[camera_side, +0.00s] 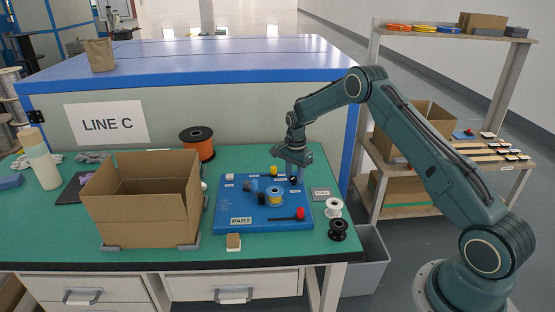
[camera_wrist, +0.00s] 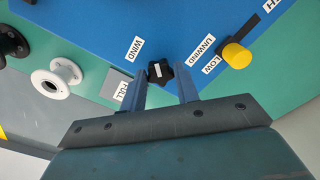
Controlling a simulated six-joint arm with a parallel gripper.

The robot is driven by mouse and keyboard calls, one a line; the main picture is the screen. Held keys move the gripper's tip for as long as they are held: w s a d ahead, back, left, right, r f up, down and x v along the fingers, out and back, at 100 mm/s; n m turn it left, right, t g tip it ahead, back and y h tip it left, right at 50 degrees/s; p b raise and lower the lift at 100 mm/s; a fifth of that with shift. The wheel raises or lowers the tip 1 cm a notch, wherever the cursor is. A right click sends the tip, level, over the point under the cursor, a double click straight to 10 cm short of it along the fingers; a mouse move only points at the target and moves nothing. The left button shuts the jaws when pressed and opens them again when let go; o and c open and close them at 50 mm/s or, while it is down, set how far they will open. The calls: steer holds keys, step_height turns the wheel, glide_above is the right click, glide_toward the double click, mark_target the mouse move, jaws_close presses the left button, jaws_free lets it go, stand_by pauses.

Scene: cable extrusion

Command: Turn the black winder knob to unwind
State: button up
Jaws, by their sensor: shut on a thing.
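The black winder knob (camera_wrist: 160,72) sits on the blue board between the labels WIND (camera_wrist: 134,49) and UNWIND (camera_wrist: 200,56) in the wrist view. My gripper (camera_wrist: 164,84) has its two blue fingers around the knob, one on each side, and is shut on it. A light line shows on the knob's top. In the side view my gripper (camera_side: 296,178) reaches down to the right back part of the blue board (camera_side: 236,209), and the black knob (camera_side: 293,181) shows small and dark at its fingertips.
A yellow knob (camera_wrist: 236,56) by the label LOW stands near the right finger. A white spool (camera_side: 333,208) and a black spool (camera_side: 338,230) stand right of the board. A red-ended lever (camera_side: 300,214) lies at its front. A cardboard box (camera_side: 150,212) stands to the left.

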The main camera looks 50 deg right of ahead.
steer(key=m, duration=1.5)
stand_by(0.3)
steer(key=o, duration=0.9)
steer(key=shift+r, duration=0.15)
